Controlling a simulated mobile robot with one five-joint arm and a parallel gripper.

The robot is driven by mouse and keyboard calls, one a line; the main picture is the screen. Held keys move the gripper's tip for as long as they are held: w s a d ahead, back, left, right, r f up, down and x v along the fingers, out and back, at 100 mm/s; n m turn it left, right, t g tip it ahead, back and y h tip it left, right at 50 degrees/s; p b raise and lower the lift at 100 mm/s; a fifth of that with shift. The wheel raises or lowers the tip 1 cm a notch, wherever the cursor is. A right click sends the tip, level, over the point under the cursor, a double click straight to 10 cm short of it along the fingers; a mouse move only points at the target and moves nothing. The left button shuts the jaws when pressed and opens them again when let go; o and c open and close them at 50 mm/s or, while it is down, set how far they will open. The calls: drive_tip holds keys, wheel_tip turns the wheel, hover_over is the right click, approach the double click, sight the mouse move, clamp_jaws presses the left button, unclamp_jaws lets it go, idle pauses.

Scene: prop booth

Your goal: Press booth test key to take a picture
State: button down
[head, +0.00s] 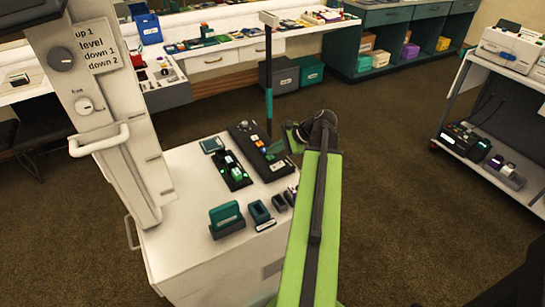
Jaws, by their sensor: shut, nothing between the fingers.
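A black control box (247,138) with small coloured buttons, one orange and one blue, lies on the white cabinet top in the head view. A smaller black panel (240,184) with white and green lit keys lies to its left. I cannot read any label, so I cannot tell which key is the test key. My gripper (292,139) is at the end of my green arm, just right of the control box. It is small and partly turned away, shut and empty. I cannot tell whether it touches the box.
A teal block in a dark stand (226,218) and small dark holders (260,212) stand at the cabinet's front. A white column (107,110) with knobs and a handle rises at left. A thin dark post (269,80) stands behind the box. Carpet (400,140) is clear at right.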

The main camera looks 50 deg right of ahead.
sight(273, 157)
drive_tip(key=shift+f+b, duration=0.4)
idle(0.3)
drive_tip(key=shift+r+p, duration=0.8)
drive_tip(key=shift+r, duration=0.1)
wheel_tip(273, 157, up, 5)
drive_tip(key=p, duration=0.5)
idle(0.6)
